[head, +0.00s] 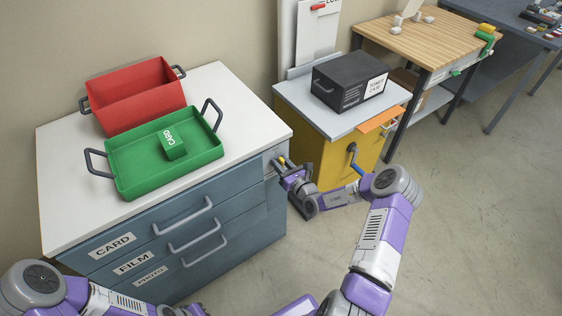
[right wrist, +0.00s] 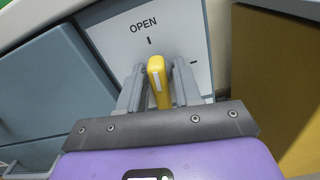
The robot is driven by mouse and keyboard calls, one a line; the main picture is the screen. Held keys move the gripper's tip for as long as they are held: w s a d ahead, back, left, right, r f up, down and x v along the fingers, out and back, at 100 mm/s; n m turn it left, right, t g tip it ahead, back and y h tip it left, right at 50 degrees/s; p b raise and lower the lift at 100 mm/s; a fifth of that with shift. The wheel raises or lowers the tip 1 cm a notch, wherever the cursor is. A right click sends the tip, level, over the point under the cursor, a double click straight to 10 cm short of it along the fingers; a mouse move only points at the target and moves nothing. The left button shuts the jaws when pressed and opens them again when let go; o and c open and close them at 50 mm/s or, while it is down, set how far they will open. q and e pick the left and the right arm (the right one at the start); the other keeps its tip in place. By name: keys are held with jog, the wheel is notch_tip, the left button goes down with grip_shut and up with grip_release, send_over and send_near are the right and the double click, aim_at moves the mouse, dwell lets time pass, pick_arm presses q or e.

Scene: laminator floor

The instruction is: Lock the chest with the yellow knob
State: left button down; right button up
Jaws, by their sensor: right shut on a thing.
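The blue-grey chest (head: 230,212) has drawers labelled CARD, FILM and what looks like PHOTO; all look closed. Its yellow knob (head: 281,161) is at the right end, by the top drawer. In the right wrist view the yellow knob (right wrist: 157,80) stands in front of a white plate (right wrist: 193,35) marked OPEN, with its pale stripe roughly in line with the tick under that word. Another tick is at the plate's right. My right gripper (right wrist: 158,88) is shut on the knob, one finger on each side. My left gripper's fingers are not in view.
A red bin (head: 135,95) and a green tray (head: 165,180) holding a green CARD block (head: 172,146) are on the chest top. A yellow cabinet (head: 338,165) with a black box (head: 345,82) stands to the right. Open floor lies in front.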

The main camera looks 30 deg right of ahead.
jog(key=m+p, duration=0.5)
jog(key=m, duration=0.2)
jog(key=shift+d+f, duration=0.1)
jog(key=shift+d, duration=0.05)
jog(key=m+p, duration=0.1)
jog(key=m, duration=0.3)
jog(key=shift+f+m+p, duration=0.2)
jog(key=shift+m+p, duration=0.1)
jog(key=shift+p, duration=0.1)
jog(key=shift+f+m+p, duration=0.15)
jog(key=shift+m+p, duration=0.15)
jog(key=shift+m, duration=2)
jog(key=o, duration=0.7)
jog(key=shift+o, duration=0.2)
jog(key=shift+d, duration=0.1)
